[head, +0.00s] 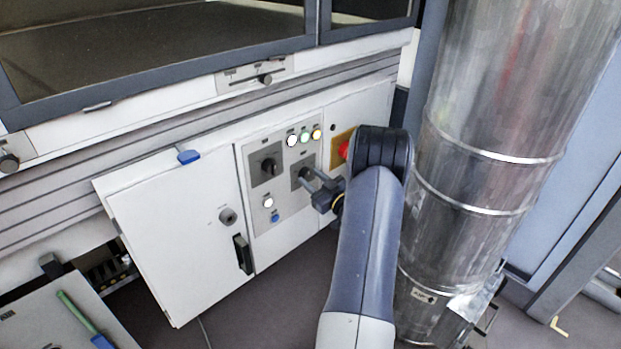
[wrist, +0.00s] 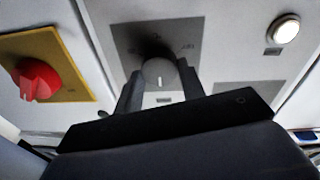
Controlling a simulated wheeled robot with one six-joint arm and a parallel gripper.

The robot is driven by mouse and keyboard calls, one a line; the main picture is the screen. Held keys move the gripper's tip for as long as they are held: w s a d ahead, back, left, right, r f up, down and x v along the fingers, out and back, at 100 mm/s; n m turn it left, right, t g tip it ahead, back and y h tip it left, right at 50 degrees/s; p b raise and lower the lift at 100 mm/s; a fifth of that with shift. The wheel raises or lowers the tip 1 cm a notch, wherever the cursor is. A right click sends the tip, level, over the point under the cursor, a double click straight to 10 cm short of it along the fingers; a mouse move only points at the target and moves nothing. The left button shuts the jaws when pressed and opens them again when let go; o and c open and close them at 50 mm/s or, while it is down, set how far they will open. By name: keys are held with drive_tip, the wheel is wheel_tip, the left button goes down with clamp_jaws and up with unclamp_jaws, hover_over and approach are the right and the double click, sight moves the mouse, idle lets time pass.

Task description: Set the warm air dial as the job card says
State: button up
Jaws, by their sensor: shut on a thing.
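In the wrist view a round grey dial knob (wrist: 160,76) with a white pointer line sits on a dark square plate (wrist: 128,38). Small markings stand on the plate around it, too blurred to read. My gripper (wrist: 160,88) has one finger on each side of the knob and is shut on it. In the head view my gripper (head: 308,178) reaches the right of two dark dial plates on the grey control panel (head: 252,222). The knob there is mostly hidden by the fingers. I cannot make out a job card in either view.
A second black dial (head: 268,166) sits left of my gripper. Lit buttons (head: 304,138) are above. A red switch on a yellow plate (wrist: 40,80) is close beside my gripper. A cabinet door (head: 175,235) is at left; a large metal duct (head: 480,150) stands right of my arm.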

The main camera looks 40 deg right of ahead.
drive_tip(key=shift+a+r, duration=0.1)
drive_tip(key=shift+r, duration=0.1)
drive_tip(key=o, duration=1)
drive_tip(key=shift+f, duration=0.1)
drive_tip(key=s+p, duration=0.2)
drive_tip(key=s, duration=0.8)
drive_tip(key=shift+s+f, duration=0.35)
drive_tip(key=shift+f, duration=0.05)
drive_tip(key=w, duration=0.3)
drive_tip(key=w+b, duration=0.1)
drive_tip(key=w, duration=0.3)
drive_tip(key=w+b, duration=0.1)
drive_tip(key=w, duration=0.2)
drive_tip(key=shift+w+r, duration=0.3)
drive_tip(key=shift+w, duration=0.05)
